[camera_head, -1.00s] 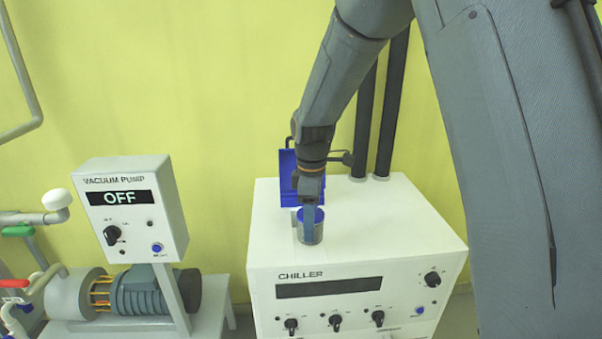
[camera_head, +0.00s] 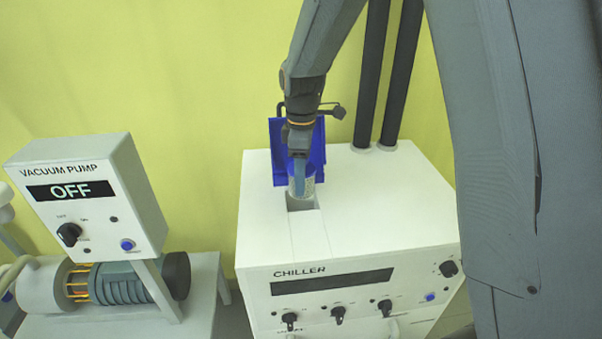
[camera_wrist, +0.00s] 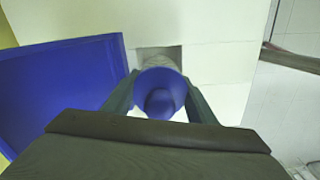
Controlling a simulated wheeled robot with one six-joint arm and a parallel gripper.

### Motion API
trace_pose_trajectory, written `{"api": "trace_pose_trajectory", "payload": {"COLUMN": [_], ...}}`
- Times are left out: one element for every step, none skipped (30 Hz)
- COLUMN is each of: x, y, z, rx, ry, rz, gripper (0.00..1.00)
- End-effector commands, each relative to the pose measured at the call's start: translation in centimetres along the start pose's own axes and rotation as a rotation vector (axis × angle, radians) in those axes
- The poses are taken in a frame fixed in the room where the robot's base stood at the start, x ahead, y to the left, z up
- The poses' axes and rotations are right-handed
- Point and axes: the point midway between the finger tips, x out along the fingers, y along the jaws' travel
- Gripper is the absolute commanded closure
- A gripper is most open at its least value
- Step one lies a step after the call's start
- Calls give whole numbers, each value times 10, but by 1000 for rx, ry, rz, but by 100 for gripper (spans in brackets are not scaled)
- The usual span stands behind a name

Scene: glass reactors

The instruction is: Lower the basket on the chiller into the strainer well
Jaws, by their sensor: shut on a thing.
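The basket (camera_head: 302,184) is a small grey mesh cylinder with a blue rim. My gripper (camera_head: 300,178) is shut on it from above and holds it roughly upright. In the wrist view the basket's blue top (camera_wrist: 160,84) sits between my two fingers. The strainer well (camera_head: 301,203) is a square opening in the top of the white chiller (camera_head: 385,215). The basket overlaps the far part of this opening in the head view. Part of the well (camera_wrist: 173,52) also shows beyond the basket in the wrist view. I cannot tell whether the basket's bottom is below the rim.
Two dark pipes (camera_head: 385,90) rise at the chiller's back. The vacuum pump's panel (camera_head: 85,190) stands left, apart.

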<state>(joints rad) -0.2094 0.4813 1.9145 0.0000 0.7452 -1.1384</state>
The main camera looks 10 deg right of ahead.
Motion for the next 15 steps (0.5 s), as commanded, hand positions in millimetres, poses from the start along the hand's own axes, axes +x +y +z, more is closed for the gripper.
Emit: {"api": "trace_pose_trajectory", "payload": {"x": [6,8,10,11,12,13,14,14,14,14,14,14,14,14,14], "y": [1,1,0,0,0,0,0,0,0,0,0,0,0,0,0], "z": [0,0,0,0,0,0,0,0,0,0,0,0,0,0,0], "rx": [0,0,0,0,0,0,0,0,0,0,0,0,0,0,0], "ry": [0,0,0,0,0,0,0,0,0,0,0,0,0,0,0], "rz": [0,0,0,0,0,0,0,0,0,0,0,0,0,0,0], "gripper": [77,77,77,77,77,77,77,77,77,77,77,77,77,77,77]}}
